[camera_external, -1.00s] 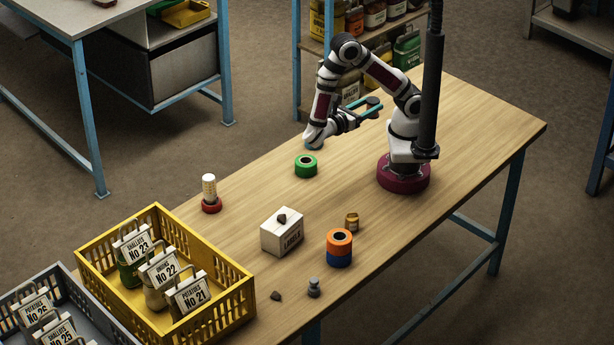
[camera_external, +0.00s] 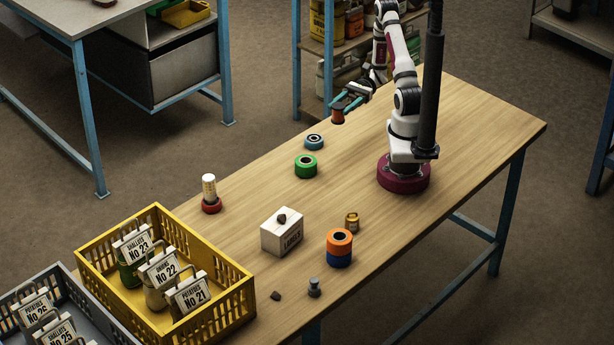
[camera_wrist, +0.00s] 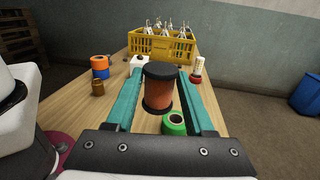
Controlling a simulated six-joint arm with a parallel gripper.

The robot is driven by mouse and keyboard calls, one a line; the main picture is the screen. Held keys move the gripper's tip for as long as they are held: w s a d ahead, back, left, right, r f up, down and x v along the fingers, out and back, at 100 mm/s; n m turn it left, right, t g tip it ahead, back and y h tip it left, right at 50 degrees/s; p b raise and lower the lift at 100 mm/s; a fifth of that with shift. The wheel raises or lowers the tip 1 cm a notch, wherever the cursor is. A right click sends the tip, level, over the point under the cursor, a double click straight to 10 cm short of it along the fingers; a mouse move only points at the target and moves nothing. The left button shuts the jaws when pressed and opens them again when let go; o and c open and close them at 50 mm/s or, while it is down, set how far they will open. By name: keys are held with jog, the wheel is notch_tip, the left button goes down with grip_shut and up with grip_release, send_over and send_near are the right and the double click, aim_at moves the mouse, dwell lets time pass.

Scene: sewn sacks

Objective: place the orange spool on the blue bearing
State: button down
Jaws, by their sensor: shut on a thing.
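The orange spool (camera_external: 338,116) has dark end flanges and is held upright by my gripper (camera_external: 344,103). In the wrist view, the spool (camera_wrist: 160,92) sits between the teal fingers of my gripper (camera_wrist: 160,74), which is shut on it. The blue bearing (camera_external: 314,142), a low ring with a dark centre, lies flat on the table near its far edge. In the external view the spool appears above and to the right of the bearing, apart from it. I cannot make out the bearing in the wrist view.
A green ring (camera_external: 306,167) lies close to the bearing. An orange ring (camera_external: 339,240) rests on a blue ring, beside a small brass piece (camera_external: 352,221). A white box (camera_external: 282,236), a white-and-red cylinder (camera_external: 210,195) and a yellow crate (camera_external: 214,318) stand further left.

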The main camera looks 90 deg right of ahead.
jog(key=s+d+f+m+t+h, duration=0.25)
jog(key=d+m+t+h, duration=0.55)
jog(key=d+h, duration=0.4)
jog(key=m, duration=0.1)
send_over(319, 138)
jog(key=shift+g, duration=0.4)
jog(key=f, duration=0.6)
jog(key=shift+s+d, duration=0.1)
jog(key=shift+s, duration=0.1)
jog(key=f, duration=0.4)
jog(key=shift+w, duration=0.3)
jog(key=shift+f, duration=0.25)
jog(key=shift+f, duration=0.1)
jog(key=shift+f, duration=0.1)
jog(key=shift+c, duration=1.4)
grip_release()
